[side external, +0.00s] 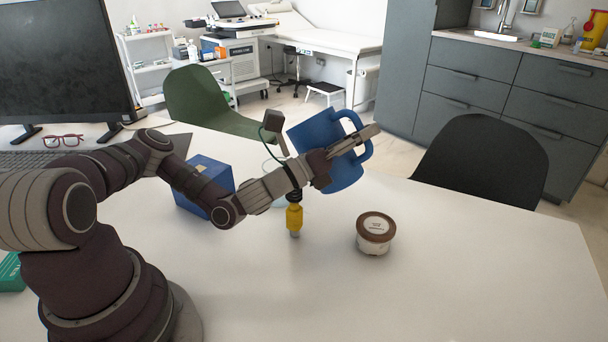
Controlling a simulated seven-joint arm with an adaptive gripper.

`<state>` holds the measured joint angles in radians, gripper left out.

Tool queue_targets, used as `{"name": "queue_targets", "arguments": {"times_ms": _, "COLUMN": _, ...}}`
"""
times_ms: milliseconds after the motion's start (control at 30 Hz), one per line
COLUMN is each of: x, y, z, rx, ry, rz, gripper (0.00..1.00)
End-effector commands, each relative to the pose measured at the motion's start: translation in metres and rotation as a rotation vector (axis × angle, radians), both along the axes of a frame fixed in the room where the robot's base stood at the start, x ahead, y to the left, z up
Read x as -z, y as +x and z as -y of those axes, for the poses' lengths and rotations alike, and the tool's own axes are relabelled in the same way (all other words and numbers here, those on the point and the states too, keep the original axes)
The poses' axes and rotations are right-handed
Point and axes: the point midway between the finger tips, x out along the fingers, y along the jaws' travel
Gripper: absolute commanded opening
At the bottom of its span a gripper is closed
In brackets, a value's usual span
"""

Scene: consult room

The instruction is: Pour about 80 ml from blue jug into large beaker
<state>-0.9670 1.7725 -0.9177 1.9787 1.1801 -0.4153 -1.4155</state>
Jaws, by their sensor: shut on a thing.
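The blue jug (310,132) is held in the air above the white table, tilted, with its handle towards the right. My gripper (358,141) is shut on the jug at its handle side and covers part of it. A clear glass rim, likely the large beaker (268,165), shows just left of and below the jug, behind my arm. Most of the beaker is hidden by my wrist, so I cannot tell its liquid level. No stream of liquid can be made out, and the jug's inside is not visible.
A yellow and black object (294,217) stands below my wrist. A tub with a brown lid (376,231) stands to its right. A blue box (207,180) is behind my forearm. Glasses (62,140) and a monitor (60,65) are at left. The table's right side is clear.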

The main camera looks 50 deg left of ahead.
Motion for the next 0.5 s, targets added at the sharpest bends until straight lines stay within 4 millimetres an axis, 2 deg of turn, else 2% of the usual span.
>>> {"name": "queue_targets", "arguments": {"times_ms": 433, "x": 0.063, "y": 0.007, "z": 0.033, "rx": 0.002, "ry": 0.280, "rz": -0.058, "gripper": 0.00}}
{"name": "queue_targets", "arguments": {"times_ms": 500, "x": 0.062, "y": 0.009, "z": 0.041, "rx": 0.003, "ry": 0.384, "rz": -0.074, "gripper": 0.00}}
